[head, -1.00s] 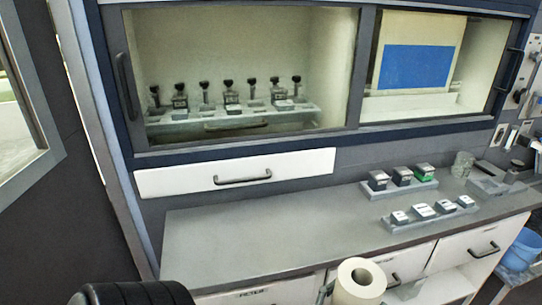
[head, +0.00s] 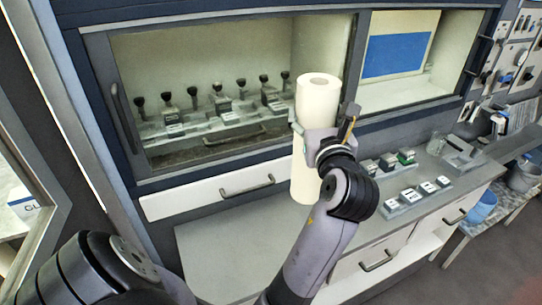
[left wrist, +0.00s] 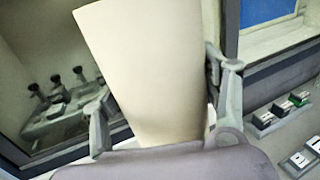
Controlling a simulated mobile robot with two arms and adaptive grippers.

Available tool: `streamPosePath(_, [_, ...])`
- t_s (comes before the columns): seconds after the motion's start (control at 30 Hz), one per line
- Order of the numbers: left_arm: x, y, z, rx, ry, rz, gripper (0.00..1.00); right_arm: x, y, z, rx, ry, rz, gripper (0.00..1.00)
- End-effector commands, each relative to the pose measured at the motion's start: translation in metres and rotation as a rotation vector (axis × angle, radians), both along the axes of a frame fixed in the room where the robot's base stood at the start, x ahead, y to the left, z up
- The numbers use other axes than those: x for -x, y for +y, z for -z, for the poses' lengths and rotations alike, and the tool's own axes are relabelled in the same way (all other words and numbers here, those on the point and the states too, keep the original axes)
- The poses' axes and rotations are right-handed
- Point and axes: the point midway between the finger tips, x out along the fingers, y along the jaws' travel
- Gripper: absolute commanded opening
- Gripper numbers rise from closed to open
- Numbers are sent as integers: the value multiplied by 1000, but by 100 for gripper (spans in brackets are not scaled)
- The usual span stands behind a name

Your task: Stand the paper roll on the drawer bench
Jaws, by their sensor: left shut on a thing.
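The paper roll (head: 317,96) is a tall cream cylinder, nearly upright, with its core hole showing on top. It also fills the middle of the left wrist view (left wrist: 150,60). My left gripper (head: 320,138) is shut around its middle, with a finger on each side in the left wrist view (left wrist: 162,112). The drawer bench (head: 225,240) has a grey top and white drawer fronts. The roll's lower end shows against the bench top; I cannot tell whether it touches. My right gripper is not in view.
Trays of small dark and white blocks (head: 415,196) stand on the bench's right part. The left part of the top is clear. Behind is a glazed cabinet (head: 200,60) with several black-knobbed items, above a white drawer (head: 205,196). A blue bucket (head: 481,207) stands at right.

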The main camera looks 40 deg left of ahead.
Motion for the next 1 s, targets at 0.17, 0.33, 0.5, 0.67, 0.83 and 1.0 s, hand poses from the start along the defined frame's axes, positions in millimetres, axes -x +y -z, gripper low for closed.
streamPosePath(0.17, [-1,-1,29,-5,6,1,6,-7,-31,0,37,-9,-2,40])
streamPosePath(0.33, [-1,-1,71,-7,6,0,6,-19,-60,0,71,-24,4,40])
streamPosePath(0.5, [-1,-2,111,-7,5,1,6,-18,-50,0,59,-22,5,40])
streamPosePath(0.67, [-1,-2,139,-6,0,2,6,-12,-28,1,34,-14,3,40])
streamPosePath(0.83, [-1,-2,151,-4,-3,1,6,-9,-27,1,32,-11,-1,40])
streamPosePath(1.0, [-1,-2,171,-5,1,2,6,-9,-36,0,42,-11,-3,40])
